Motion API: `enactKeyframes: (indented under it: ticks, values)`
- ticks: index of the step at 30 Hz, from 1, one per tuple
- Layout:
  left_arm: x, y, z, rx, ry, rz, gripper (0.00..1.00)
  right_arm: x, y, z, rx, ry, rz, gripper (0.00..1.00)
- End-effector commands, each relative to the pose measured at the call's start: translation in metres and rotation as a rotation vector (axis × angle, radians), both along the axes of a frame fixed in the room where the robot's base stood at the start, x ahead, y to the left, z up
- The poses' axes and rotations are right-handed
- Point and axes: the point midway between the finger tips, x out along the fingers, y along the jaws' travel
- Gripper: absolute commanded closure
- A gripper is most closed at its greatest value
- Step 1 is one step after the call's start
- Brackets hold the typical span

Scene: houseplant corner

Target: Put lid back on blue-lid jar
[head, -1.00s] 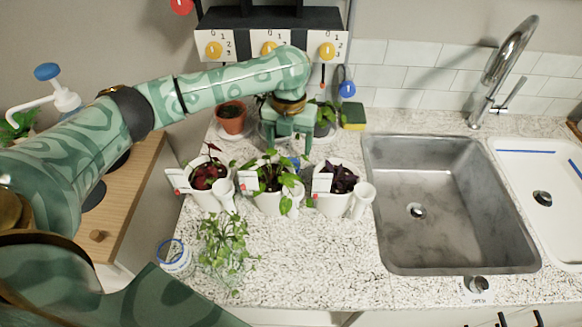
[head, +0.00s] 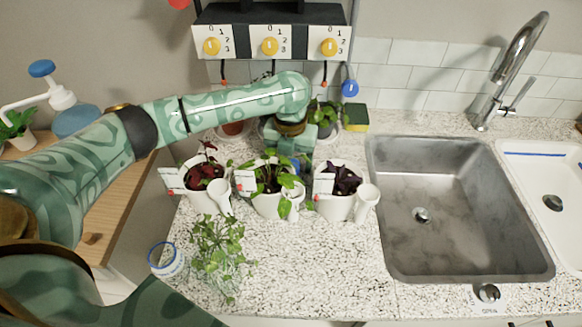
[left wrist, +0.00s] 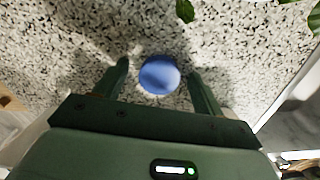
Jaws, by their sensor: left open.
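A round blue lid (left wrist: 160,74) lies on the speckled counter in the left wrist view, between the two fingers of my left gripper (left wrist: 159,68). The fingers are open, with a gap on each side of the lid. In the head view my left gripper (head: 289,150) reaches down behind the middle potted plant, which partly hides its fingers. An open clear jar with a blue rim (head: 167,259) stands at the counter's front left corner. My right gripper is not in view.
Three white pots (head: 270,204) with plants and small cups stand in a row before my left gripper. A trailing plant (head: 218,250) is right of the jar. The sink (head: 455,215) is at right. A panel with yellow knobs (head: 270,46) hangs above my forearm.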

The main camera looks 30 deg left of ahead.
Motion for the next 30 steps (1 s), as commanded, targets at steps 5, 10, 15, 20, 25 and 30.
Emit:
enactKeyframes:
  ticks: [5, 10, 15, 20, 25, 30]
  values:
    - [0.0, 0.0, 0.002, 0.0, -0.001, 0.0, 0.31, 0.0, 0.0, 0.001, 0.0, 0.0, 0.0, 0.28]
    - [0.0, 0.0, 0.002, 0.0, -0.001, 0.0, 0.67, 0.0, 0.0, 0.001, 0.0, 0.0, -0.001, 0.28]
    - [0.0, 0.0, 0.002, 0.001, -0.001, 0.0, 0.78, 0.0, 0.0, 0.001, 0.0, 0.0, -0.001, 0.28]
    - [0.0, 0.0, 0.002, 0.0, -0.001, 0.0, 0.78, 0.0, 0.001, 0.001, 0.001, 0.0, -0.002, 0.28]
    - [0.001, 0.0, 0.011, 0.002, -0.003, 0.0, 0.78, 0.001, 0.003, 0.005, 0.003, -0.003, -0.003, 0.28]
    - [0.001, 0.0, 0.046, 0.001, -0.007, 0.0, 0.78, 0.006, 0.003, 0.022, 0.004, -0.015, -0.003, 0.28]
